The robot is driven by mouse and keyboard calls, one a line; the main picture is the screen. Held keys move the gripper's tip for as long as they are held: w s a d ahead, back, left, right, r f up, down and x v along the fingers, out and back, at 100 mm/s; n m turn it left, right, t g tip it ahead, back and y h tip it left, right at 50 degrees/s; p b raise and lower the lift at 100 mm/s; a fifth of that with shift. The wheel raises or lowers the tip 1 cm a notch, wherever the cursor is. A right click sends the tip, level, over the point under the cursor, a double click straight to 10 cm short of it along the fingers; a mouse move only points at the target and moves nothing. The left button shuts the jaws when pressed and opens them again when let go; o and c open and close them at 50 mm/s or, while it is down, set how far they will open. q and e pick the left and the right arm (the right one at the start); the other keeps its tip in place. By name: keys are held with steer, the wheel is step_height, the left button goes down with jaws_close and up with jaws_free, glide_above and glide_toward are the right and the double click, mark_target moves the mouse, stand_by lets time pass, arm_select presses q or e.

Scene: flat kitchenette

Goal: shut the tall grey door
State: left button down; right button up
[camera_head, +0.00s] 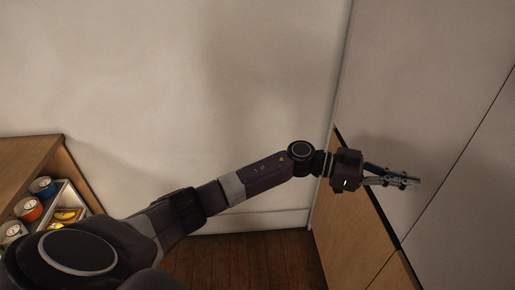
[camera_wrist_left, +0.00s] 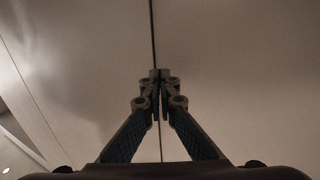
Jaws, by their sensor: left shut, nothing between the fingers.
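A tall grey door front (camera_head: 425,90) fills the right of the head view, with a second grey panel (camera_head: 480,200) beyond a thin dark seam. I cannot tell for certain which panel is the task's door. The two look almost flush along the seam. My left gripper (camera_head: 416,182) is shut and empty, reaching in from the left in front of the grey front, close to the seam. In the left wrist view its fingertips (camera_wrist_left: 159,74) meet in front of the seam between the grey panels (camera_wrist_left: 235,75). Contact cannot be made out. My right gripper is out of view.
Below the grey front is a wood-coloured panel (camera_head: 345,220). A pale wall (camera_head: 200,80) stands behind my arm, with dark wooden floor (camera_head: 240,262) below. At left, a wooden shelf unit (camera_head: 28,155) holds several cans and a white tray with a yellow item.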

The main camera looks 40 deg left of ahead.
arm_select(q)
steer(key=shift+w+d, duration=0.55)
steer(key=shift+d, duration=0.3)
steer(key=shift+w+d, duration=0.25)
steer(key=shift+d, duration=0.15)
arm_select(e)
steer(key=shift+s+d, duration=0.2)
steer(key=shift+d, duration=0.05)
arm_select(q)
steer(key=shift+a, duration=0.1)
